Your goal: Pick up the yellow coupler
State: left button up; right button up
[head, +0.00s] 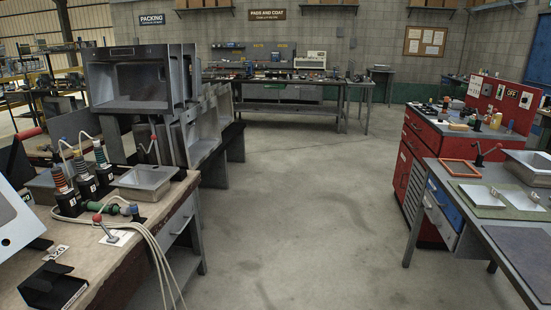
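On the left workbench (160,222), several couplers with pale hoses stand in black numbered holders. The nearest upright coupler (60,179) has orange-brown bands. A second coupler (81,166) and a third coupler (99,153) stand behind it to the right. A green coupler (102,208) lies in front of them. At this size I cannot tell which coupler is the yellow one. Neither of my grippers shows in the head view.
A metal tray (146,182) and a red-knobbed lever (108,231) sit near the couplers. Pale hoses (152,245) hang over the bench's front edge. A red cabinet (425,165) and another table (490,232) stand at right. The floor (315,215) between is clear.

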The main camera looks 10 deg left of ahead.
aim_at(77, 153)
jog(key=i, duration=2.25)
jog(key=i+u, duration=0.35)
jog(key=i+l+u, duration=0.7)
jog(key=i, duration=0.15)
jog(key=j, duration=0.1)
